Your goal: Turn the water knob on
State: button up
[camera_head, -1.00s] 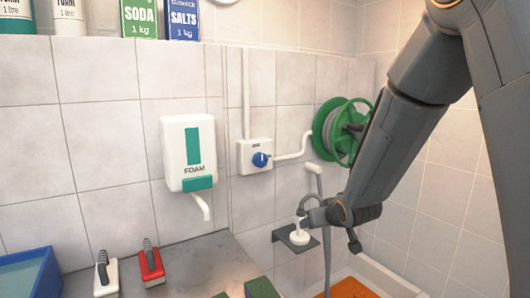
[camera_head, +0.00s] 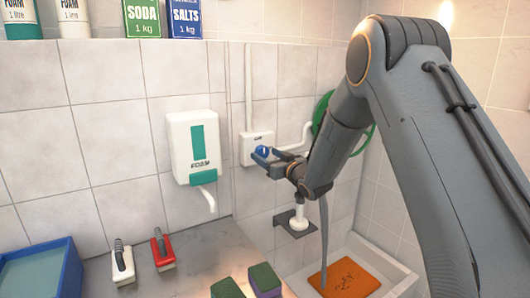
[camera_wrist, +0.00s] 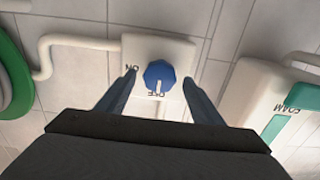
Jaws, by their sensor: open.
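The water knob (camera_wrist: 159,75) is blue with a pale pointer line, on a white wall box (camera_wrist: 181,50) marked ON and OFF. In the wrist view its pointer faces the OFF label. My gripper (camera_wrist: 160,88) is open, with one finger on each side of the knob. I cannot tell whether the fingers touch it. In the head view my gripper (camera_head: 266,158) is in front of the box (camera_head: 249,149) and covers part of it; a bit of the blue knob (camera_head: 262,150) shows there.
A white foam dispenser (camera_head: 193,148) hangs left of the box. A green hose reel (camera_head: 324,116) is to the right, partly behind my arm. A shower head (camera_head: 299,214) sits in a holder below. Brushes (camera_head: 163,250) and sponges (camera_head: 265,281) lie on the counter.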

jog(key=shift+x, duration=0.85)
jog(key=c, duration=1)
